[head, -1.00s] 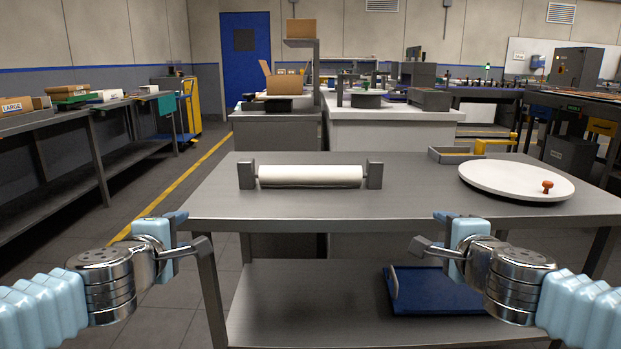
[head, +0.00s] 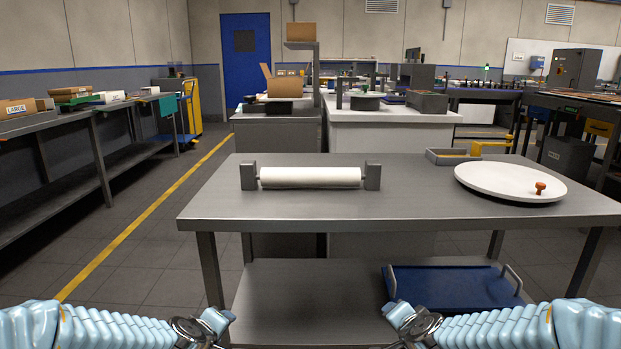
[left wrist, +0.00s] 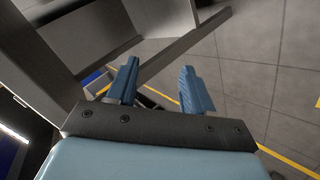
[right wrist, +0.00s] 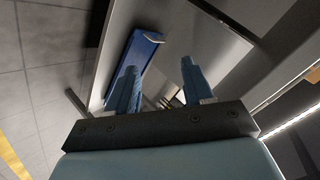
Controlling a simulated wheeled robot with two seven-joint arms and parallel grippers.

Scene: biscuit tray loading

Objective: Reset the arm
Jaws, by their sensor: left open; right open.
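My left gripper (left wrist: 158,88) is open and empty in the left wrist view, its two blue fingers apart with the floor and a table edge beyond. My right gripper (right wrist: 158,90) is open and empty in the right wrist view, with the lower shelf and blue tray beyond. In the head view both arms come in low from the bottom corners, in front of the steel table (head: 400,208) and below its top. The left hand (head: 208,325) and right hand (head: 410,322) are only partly seen there.
A blue tray (head: 455,288) lies on the lower shelf. Floor to the left is clear.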

